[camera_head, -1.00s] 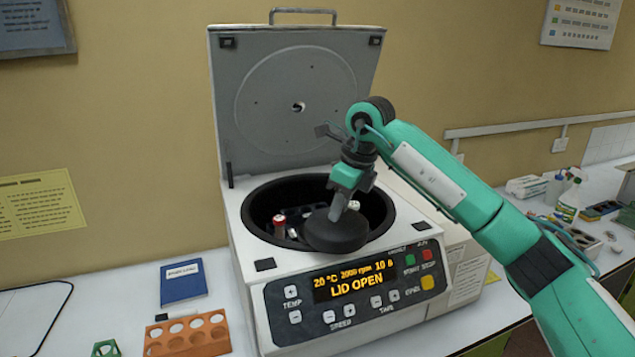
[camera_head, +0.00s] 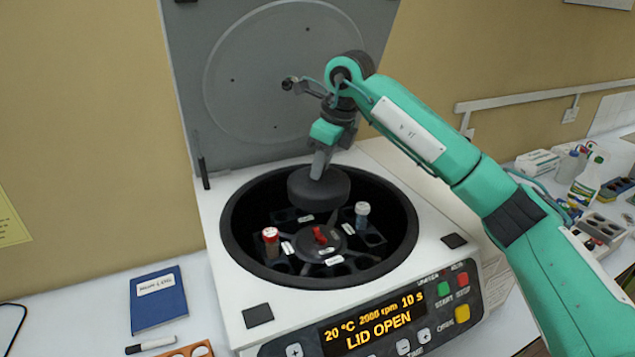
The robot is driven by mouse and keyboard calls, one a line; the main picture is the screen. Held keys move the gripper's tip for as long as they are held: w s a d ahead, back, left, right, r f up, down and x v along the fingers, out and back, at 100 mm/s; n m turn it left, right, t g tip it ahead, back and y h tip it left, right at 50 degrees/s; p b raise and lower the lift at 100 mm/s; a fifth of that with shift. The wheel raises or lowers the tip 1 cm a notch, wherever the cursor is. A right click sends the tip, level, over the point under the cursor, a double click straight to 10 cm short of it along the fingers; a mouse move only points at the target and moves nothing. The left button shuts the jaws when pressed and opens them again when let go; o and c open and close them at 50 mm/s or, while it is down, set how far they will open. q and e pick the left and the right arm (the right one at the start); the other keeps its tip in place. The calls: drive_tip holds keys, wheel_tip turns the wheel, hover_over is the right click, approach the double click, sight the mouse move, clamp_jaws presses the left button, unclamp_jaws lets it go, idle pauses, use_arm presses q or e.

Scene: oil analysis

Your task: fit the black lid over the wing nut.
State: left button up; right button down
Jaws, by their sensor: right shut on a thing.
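My right gripper (camera_head: 320,165) is shut on the round black lid (camera_head: 319,192). It holds the lid over the back part of the centrifuge bowl (camera_head: 237,238), apart from the wing nut. The red wing nut (camera_head: 320,235) stands at the middle of the dark rotor (camera_head: 318,256), in front of and below the lid, and is uncovered. A red-capped tube (camera_head: 271,243) sits in the rotor at the left. A blue-grey-capped tube (camera_head: 361,214) sits at the right. My left gripper is not in view.
The centrifuge's grey hinged cover (camera_head: 260,110) stands open behind the bowl, close to my right gripper. The front panel (camera_head: 380,325) reads LID OPEN. A blue notebook (camera_head: 158,305) and a marker (camera_head: 150,344) lie at the left. Bottles and racks stand at the right.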

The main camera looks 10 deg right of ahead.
sight(323, 179)
drive_tip(key=f, duration=0.4)
drive_tip(key=shift+s+f, duration=0.1)
drive_tip(key=shift+s, duration=0.15)
wheel_tip(323, 179, down, 2)
drive_tip(key=shift+f, duration=0.25)
wheel_tip(323, 179, down, 2)
drive_tip(key=shift+s+a+f+b, duration=0.1)
drive_tip(key=shift+s+b, duration=0.05)
drive_tip(key=shift+b, duration=0.45)
drive_tip(key=f, duration=0.1)
drive_tip(key=f+b, duration=0.2)
drive_tip(key=shift+w+d+f, duration=0.2)
drive_tip(key=shift+d+f, duration=0.15)
drive_tip(key=shift+s+a+f, duration=0.1)
drive_tip(key=shift+a+f, duration=0.15)
drive_tip(key=shift+a, duration=0.15)
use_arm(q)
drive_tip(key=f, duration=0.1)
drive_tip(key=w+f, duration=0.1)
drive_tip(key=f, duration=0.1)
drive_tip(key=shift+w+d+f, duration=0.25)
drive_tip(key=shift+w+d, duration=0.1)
use_arm(e)
drive_tip(key=shift+d, duration=0.2)
